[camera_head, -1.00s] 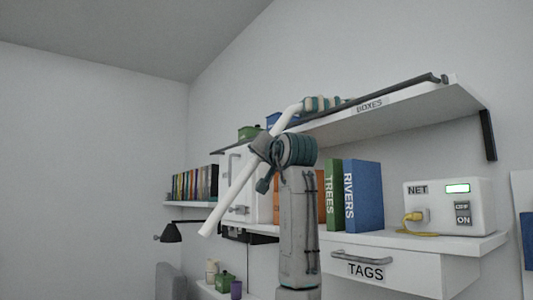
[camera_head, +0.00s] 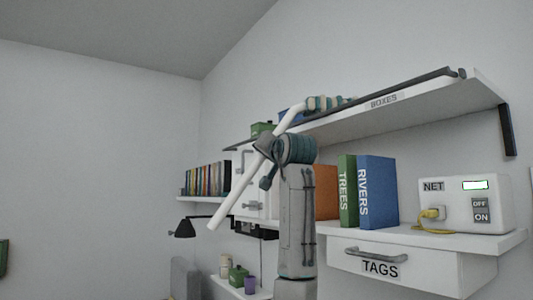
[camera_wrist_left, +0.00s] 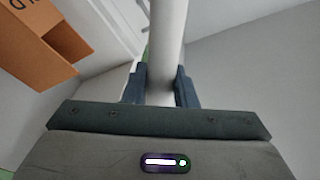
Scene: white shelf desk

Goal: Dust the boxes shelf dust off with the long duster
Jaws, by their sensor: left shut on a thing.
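The long duster has a white handle (camera_head: 232,199) that slants up to the right. Its striped teal and cream head (camera_head: 326,103) is at the top edge of the boxes shelf (camera_head: 440,103), left of the BOXES label. I cannot tell whether the head touches the shelf top. My left gripper (camera_head: 264,147) is shut around the handle, below the shelf. The left wrist view also shows the handle (camera_wrist_left: 169,35) between the fingers (camera_wrist_left: 160,88). The dust is not discernible, and the shelf's top surface is mostly hidden. My right gripper is not in view.
A green box (camera_head: 262,129) and a blue box (camera_head: 291,113) are at the shelf's left part. Green (camera_head: 347,190) and blue (camera_head: 377,192) binders and a NET unit (camera_head: 466,203) stand on the lower shelf. A black lamp (camera_head: 183,229) is at left.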

